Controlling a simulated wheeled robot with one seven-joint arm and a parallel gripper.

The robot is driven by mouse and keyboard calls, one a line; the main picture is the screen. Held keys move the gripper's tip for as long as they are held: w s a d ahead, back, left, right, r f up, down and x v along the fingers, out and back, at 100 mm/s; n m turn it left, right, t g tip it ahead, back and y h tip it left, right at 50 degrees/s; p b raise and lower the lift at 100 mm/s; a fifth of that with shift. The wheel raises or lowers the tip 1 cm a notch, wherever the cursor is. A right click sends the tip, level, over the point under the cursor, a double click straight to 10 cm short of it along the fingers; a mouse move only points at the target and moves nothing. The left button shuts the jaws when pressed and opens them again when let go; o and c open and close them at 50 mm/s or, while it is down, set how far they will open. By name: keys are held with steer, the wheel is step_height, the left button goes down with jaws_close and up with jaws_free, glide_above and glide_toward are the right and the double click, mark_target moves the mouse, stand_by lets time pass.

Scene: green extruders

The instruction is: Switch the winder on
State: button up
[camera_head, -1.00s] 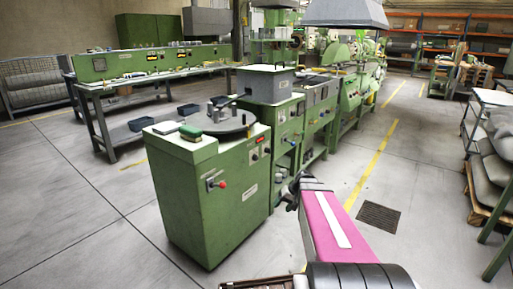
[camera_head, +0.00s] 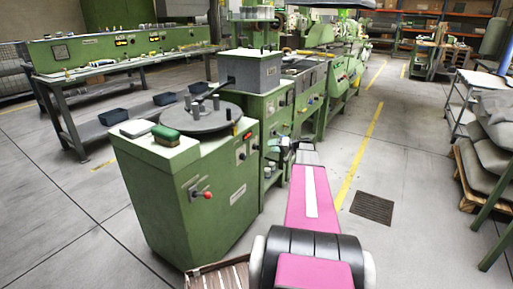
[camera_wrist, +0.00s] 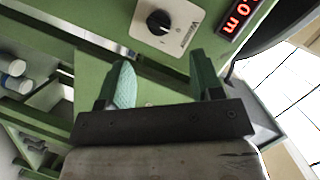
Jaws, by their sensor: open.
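The winder is the green cabinet (camera_head: 190,200) with a round grey turntable (camera_head: 203,117) on top, left of my arm. Its control plate (camera_head: 241,154) is on the upper right side. In the wrist view the white plate (camera_wrist: 183,33) carries a black rotary knob (camera_wrist: 158,21) and lettering that seems to read "Winder". A red digital display (camera_wrist: 237,17) sits right of it. My gripper (camera_wrist: 160,78) has two green fingers spread apart, with nothing between them. The knob lies beyond the fingertips, apart from them. In the head view my gripper (camera_head: 283,150) is small and partly hidden.
More green machines (camera_head: 292,110) stand close behind the winder. A long workbench (camera_head: 130,66) is at left. Floor with a grate (camera_head: 372,208) is free at right.

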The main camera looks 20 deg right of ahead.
mark_target(256, 147)
steer(key=x, duration=0.8)
steer(key=shift+w+a, duration=0.2)
steer(key=shift+a, duration=0.05)
steer(key=shift+f, duration=0.1)
steer(key=c, duration=0.9)
